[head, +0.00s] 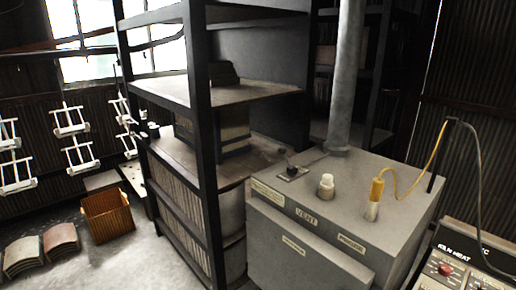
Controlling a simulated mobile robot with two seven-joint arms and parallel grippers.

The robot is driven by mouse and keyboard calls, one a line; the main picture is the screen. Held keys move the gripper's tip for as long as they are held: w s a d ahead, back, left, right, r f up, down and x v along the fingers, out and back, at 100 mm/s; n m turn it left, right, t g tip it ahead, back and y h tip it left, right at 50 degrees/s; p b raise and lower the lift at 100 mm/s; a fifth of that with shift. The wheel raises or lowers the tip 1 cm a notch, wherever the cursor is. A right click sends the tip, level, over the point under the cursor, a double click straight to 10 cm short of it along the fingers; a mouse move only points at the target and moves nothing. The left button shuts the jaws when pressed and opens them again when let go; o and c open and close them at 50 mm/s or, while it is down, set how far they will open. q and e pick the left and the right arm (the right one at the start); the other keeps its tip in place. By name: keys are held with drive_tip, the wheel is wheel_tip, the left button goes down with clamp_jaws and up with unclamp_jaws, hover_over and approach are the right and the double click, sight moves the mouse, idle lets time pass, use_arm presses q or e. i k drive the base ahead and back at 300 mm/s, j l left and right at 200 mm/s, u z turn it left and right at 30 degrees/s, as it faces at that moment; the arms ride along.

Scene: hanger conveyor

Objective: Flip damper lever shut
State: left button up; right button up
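A grey metal cabinet (400,199) with a vertical grey pipe (346,75) stands at the right of the head view. On its top, left of the pipe's foot, is a small black knob (292,169) on a flat plate, with a thin bar running toward the pipe. It looks like the damper lever, but it is too small to tell its position. A white knob (326,186) stands above a label reading VENT (306,217). A yellow-capped plug (376,190) stands to its right. Neither of my grippers is in view.
A control panel (447,268) with a red knob, labelled KILN HEAT, is at the lower right. A dark-framed shelf (198,120) stands left of the cabinet. White hangers (70,128) and an orange crate (107,214) are further left.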

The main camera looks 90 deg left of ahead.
sight(282, 149)
drive_tip(key=j+u, duration=0.15)
drive_tip(key=u, duration=2.75)
